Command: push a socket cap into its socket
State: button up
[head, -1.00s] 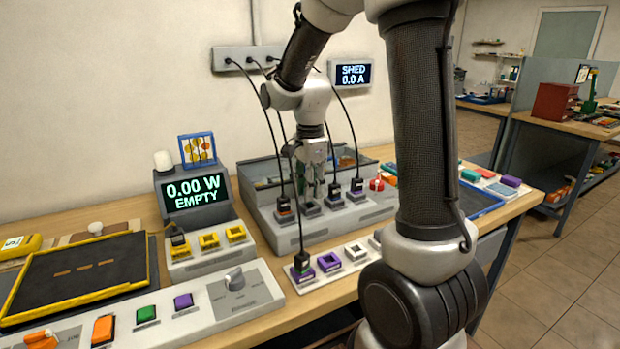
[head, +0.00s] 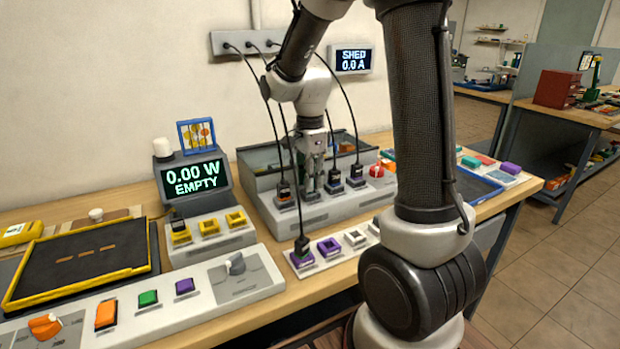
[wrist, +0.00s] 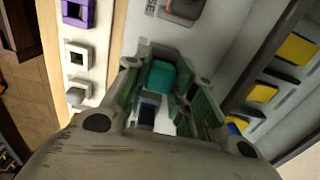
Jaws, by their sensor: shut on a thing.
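My gripper (head: 314,188) points down over the second socket from the left in the grey socket box (head: 262,205). In the wrist view my gripper (wrist: 165,85) is shut on a teal cap (wrist: 160,77), held between its green-padded fingers. A dark socket with some blue (wrist: 147,112) shows close beside the cap. The fingers hide the cap's underside, so I cannot tell whether it is seated in a socket. Black plugs with cables stand to the left (head: 285,191) and right (head: 333,180) of my gripper.
A low strip with purple and white sockets (head: 327,246) lies in front of the box. Cables hang close around my gripper. A red knob (head: 376,170) is at the box's right. The displays read 0.00 W EMPTY (head: 193,178) and SHED 0.0 A (head: 354,60).

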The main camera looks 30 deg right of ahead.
jog(key=shift+f, duration=0.55)
dwell(0.4)
jog(key=o, duration=0.5)
jog(key=shift+r, duration=5.5)
